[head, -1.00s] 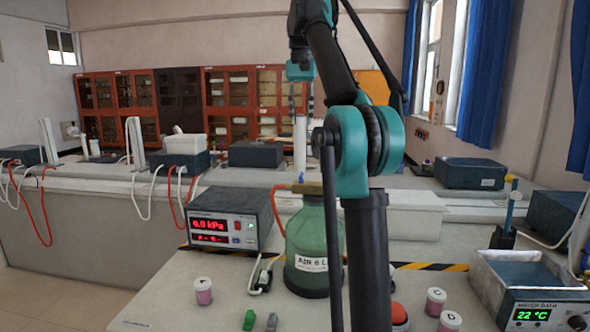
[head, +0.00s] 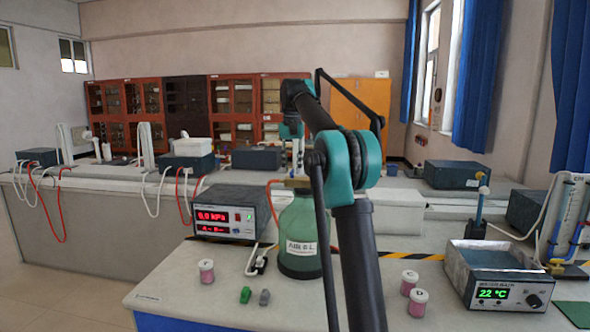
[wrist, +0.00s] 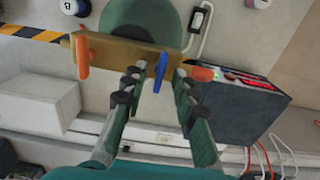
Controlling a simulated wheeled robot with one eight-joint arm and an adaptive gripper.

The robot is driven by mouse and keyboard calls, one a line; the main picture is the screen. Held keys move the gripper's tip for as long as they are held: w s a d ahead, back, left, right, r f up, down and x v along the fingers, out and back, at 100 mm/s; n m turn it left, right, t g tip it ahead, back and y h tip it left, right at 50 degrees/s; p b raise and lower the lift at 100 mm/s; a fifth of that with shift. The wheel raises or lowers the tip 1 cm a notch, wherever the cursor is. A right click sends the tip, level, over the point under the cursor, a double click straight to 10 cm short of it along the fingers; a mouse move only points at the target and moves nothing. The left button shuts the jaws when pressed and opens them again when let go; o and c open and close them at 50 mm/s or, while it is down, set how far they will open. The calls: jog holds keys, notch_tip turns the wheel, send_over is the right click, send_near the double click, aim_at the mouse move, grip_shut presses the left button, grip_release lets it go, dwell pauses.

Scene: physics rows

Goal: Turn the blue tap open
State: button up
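The blue tap (wrist: 160,72) is a small lever on a brass bar (wrist: 118,52) above the green bottle (wrist: 140,18) in the wrist view. It points roughly down the picture, across the bar. My gripper (wrist: 158,76) is open, with one finger on each side of the blue tap and visible gaps to it. I cannot tell how deep the fingers reach. An orange tap (wrist: 82,56) is on the bar's left end. In the head view the bottle (head: 299,242) stands on the bench, and my gripper (head: 297,160) is above its top; the blue tap cannot be made out there.
A pressure meter (head: 228,214) stands left of the bottle; a red hose runs beside it. Small jars (head: 207,271), a green piece (head: 246,295) and a grey piece (head: 264,297) lie in front. A water bath (head: 495,275) is at right.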

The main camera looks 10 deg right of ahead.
jog(key=shift+f, duration=0.25)
grip_shut()
